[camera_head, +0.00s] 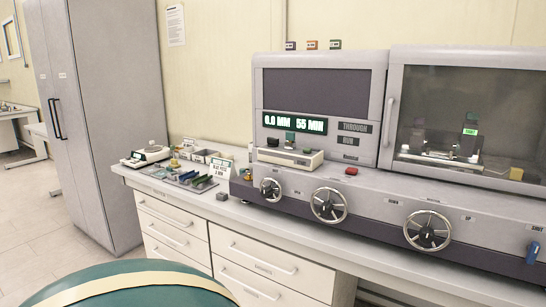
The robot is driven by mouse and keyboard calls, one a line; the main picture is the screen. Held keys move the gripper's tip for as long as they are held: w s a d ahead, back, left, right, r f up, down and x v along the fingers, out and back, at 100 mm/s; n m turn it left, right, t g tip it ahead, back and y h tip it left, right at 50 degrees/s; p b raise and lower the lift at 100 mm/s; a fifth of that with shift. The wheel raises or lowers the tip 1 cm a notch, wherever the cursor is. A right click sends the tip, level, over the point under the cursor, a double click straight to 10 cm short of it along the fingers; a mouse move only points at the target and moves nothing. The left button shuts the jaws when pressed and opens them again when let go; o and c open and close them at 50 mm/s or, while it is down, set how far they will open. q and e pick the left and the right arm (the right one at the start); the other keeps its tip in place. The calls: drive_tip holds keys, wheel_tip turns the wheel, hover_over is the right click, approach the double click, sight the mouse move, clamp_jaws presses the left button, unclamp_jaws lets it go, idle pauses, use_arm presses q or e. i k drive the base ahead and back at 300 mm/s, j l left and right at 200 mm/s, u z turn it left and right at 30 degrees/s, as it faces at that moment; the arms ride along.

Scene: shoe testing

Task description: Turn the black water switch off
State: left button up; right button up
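A grey testing machine (385,195) stands on the bench, with several silver handwheels along its lower front. A small dark knob (272,142) sits at the left of a pale block below the lit display; I cannot tell whether it is the black water switch. A blue lever-like part (532,252) hangs at the machine's far right front, beside a label that seems to read "SHUT". No other part is clearly a black water switch. Neither of my grippers is in view.
The display (295,123) reads "0.0 MM 55 MIN". A red button (351,171) is on the ledge. Small samples and a sign (221,167) lie on the bench left of the machine. A rounded green surface (140,288) fills the bottom left foreground. A grey cabinet (105,110) stands left.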

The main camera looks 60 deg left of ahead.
sight(272, 142)
drive_tip(key=u, duration=1.8)
drive_tip(key=i+j+z, duration=0.15)
drive_tip(key=z, duration=0.2)
drive_tip(key=i+j+z, duration=0.1)
drive_tip(key=j+z, duration=0.15)
drive_tip(key=z, duration=0.15)
drive_tip(key=i+j+z, duration=0.1)
drive_tip(key=j+z, duration=0.25)
drive_tip(key=i+j+z, duration=0.15)
drive_tip(key=j, duration=0.35)
drive_tip(key=j+z, duration=0.2)
drive_tip(key=j, duration=0.85)
drive_tip(key=i+j, duration=0.15)
drive_tip(key=j, duration=0.4)
drive_tip(key=z, duration=0.05)
